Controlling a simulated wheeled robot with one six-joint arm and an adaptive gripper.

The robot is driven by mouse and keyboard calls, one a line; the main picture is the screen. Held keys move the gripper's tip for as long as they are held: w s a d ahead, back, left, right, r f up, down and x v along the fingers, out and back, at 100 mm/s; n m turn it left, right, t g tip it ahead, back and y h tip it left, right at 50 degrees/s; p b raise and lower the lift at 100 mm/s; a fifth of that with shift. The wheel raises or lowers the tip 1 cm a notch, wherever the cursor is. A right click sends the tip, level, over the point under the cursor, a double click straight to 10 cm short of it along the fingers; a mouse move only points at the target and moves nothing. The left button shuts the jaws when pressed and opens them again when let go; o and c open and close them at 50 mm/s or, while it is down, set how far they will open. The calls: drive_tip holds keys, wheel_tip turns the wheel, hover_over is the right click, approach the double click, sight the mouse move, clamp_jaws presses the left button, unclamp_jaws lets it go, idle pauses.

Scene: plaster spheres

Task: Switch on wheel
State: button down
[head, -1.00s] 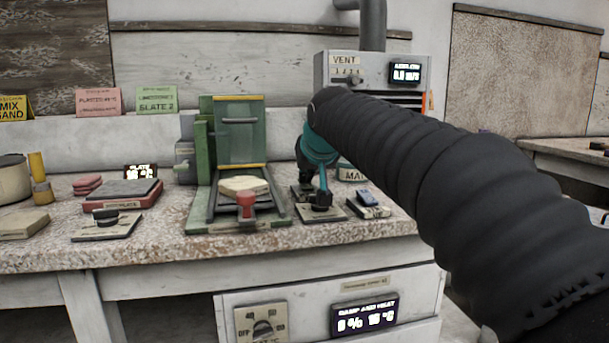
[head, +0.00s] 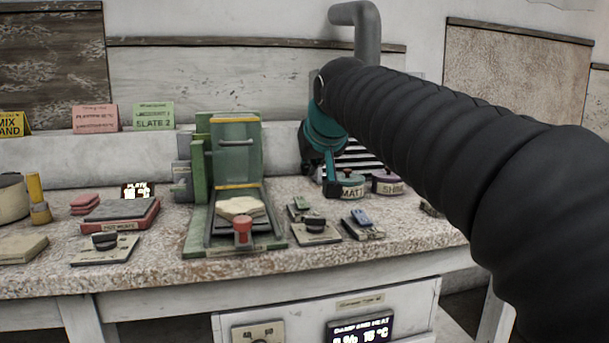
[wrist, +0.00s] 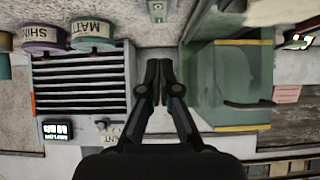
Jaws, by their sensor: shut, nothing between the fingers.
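No label reading "wheel" is legible. A green machine (head: 237,150) with an upright panel stands on the bench, a pale slab (head: 241,208) and a red knob (head: 243,231) on its bed. To its right lie a plate with a black knob (head: 315,225) and a small control with a blue top (head: 361,218). My gripper (head: 332,190) is shut and empty, above and behind these controls. In the wrist view my gripper (wrist: 158,65) points down between the slatted vent box (wrist: 80,82) and the green machine (wrist: 228,85).
Jars marked MATT (head: 350,187) and SHINE (head: 387,184) stand close right of my gripper. Left are a red-based plate (head: 120,215) and another black-knob plate (head: 104,243). My arm hides the right side.

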drive_tip(key=shift+v, duration=1.9)
drive_tip(key=s+d+f+m+g+h, duration=0.1)
drive_tip(key=s+d+f, duration=0.4)
drive_tip(key=s+f, duration=0.4)
drive_tip(key=s+d+f+m+g+h, duration=0.1)
drive_tip(key=s+d+f+g, duration=0.1)
drive_tip(key=s+d+f, duration=0.3)
drive_tip(key=s+d+f+m+g, duration=0.1)
drive_tip(key=s+d+f, duration=0.5)
drive_tip(key=s+f, duration=0.6)
wheel_tip(320, 180, down, 6)
drive_tip(key=shift+s+f+h, duration=0.2)
drive_tip(key=shift+s+h, duration=0.15)
drive_tip(key=shift+h, duration=0.05)
drive_tip(key=shift+a, duration=0.2)
